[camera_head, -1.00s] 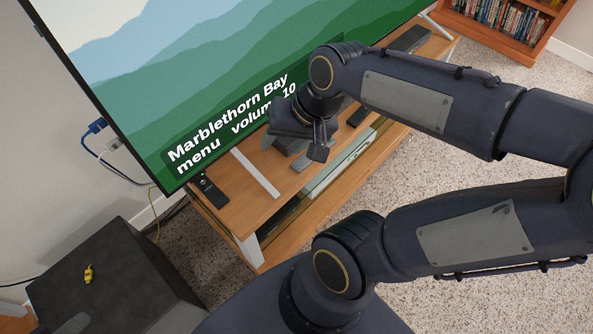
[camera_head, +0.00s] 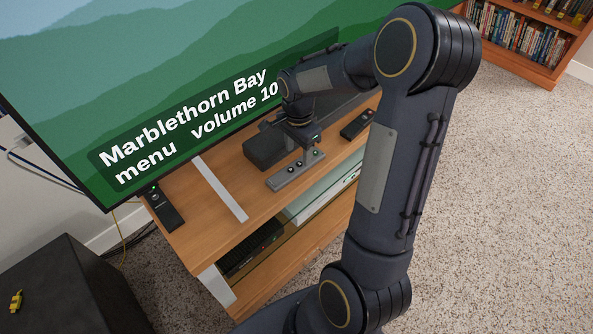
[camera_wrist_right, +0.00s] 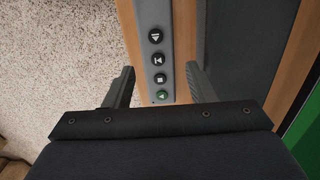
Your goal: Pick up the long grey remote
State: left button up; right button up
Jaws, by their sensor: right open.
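The long grey remote (camera_head: 284,181) lies on the wooden TV stand near its front edge, with a row of round dark buttons and a green one. My right gripper (camera_head: 312,150) is open above the remote's far part in the head view and partly hides it. In the right wrist view the remote (camera_wrist_right: 152,20) runs between the two open fingers of my right gripper (camera_wrist_right: 160,85), one finger on each side. I cannot tell how far the fingertips are above the stand. My left gripper is not in view.
A dark box (camera_head: 268,147) stands right behind the grey remote. Black remotes lie at the left end (camera_head: 165,210) and to the right (camera_head: 357,124). The television (camera_head: 190,80) stands behind, on a pale foot (camera_head: 222,190). Carpet (camera_head: 490,210) is clear at right.

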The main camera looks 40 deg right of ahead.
aim_at(298, 164)
notch_tip(298, 164, down, 4)
jog(key=shift+s+a+f+b, duration=0.1)
jog(key=shift+s+b, duration=0.05)
jog(key=shift+b, duration=0.65)
jog(key=shift+f, duration=0.35)
jog(key=shift+r, duration=0.1)
jog(key=shift+c, duration=0.3)
jog(key=c, duration=0.7)
jog(key=shift+c, duration=0.3)
